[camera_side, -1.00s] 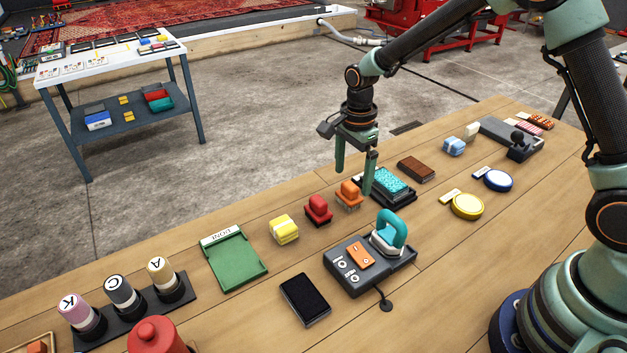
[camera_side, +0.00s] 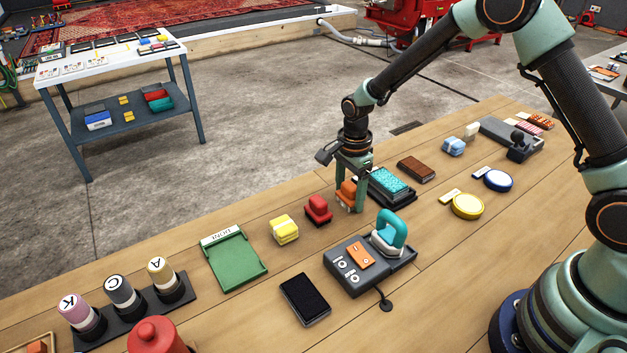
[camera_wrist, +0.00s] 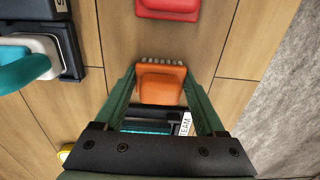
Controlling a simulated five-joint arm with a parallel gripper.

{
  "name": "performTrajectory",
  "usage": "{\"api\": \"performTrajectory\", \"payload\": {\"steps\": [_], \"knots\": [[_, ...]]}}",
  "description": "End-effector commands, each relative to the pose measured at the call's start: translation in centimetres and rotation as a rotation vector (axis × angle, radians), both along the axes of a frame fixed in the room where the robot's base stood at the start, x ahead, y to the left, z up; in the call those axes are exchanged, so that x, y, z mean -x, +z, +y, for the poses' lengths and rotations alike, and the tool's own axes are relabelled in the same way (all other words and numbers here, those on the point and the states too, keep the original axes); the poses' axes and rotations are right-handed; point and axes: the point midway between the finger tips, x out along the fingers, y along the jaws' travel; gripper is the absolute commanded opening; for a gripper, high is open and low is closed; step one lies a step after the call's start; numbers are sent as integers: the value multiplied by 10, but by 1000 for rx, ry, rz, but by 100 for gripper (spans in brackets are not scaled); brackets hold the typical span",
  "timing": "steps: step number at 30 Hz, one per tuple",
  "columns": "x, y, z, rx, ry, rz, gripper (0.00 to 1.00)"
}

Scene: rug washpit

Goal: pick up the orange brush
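The orange brush (camera_side: 344,193) sits on the wooden bench, between the red brush and the black tray with the turquoise block. My gripper (camera_side: 351,202) is lowered over it, one finger on each side. In the wrist view the orange brush (camera_wrist: 161,84) lies between the two fingertips of my gripper (camera_wrist: 161,72), with its pale bristles showing at the far edge. The fingers look open around it, close to its sides; I cannot tell whether either touches it. In the side view a finger hides part of the brush.
The red brush (camera_side: 318,210) stands close by on the left, with a yellow one (camera_side: 284,229) beyond it. The black tray (camera_side: 403,198) is close on the right. A grey box with a teal-handled tool (camera_side: 390,232) stands in front. Bare bench lies between them.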

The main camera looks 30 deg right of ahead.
Motion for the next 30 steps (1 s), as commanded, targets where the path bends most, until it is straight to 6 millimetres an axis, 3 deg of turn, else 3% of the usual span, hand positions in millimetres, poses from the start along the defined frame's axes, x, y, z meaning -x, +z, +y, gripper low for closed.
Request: {"api": "performTrajectory", "payload": {"steps": [11,17,30], "knots": [[-1,4,0,0,0,-2,14],[-1,25,0,-1,0,-5,14],[-1,141,0,-1,0,-7,14]]}}
